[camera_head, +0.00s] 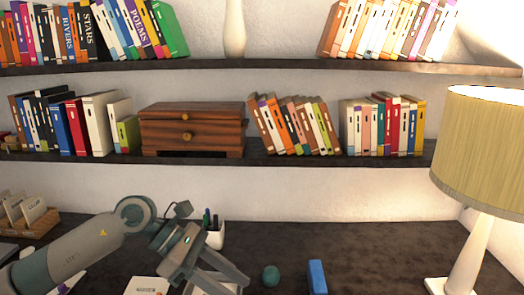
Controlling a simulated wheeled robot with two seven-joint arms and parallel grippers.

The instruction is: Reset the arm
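My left arm reaches in from the lower left over the dark desk. Its gripper (236,282) points down and to the right at the front of the desk. The two fingers look spread apart, and I see nothing held between them. A pale, partly hidden thing lies under the fingers. My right arm and gripper are not in view.
A pen cup (214,232) stands just behind my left gripper. A green ball (271,275) and a blue block (317,276) lie to its right. A lamp (486,150) stands at the far right. Shelves with books and a wooden drawer box (192,133) hang above the desk (370,250).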

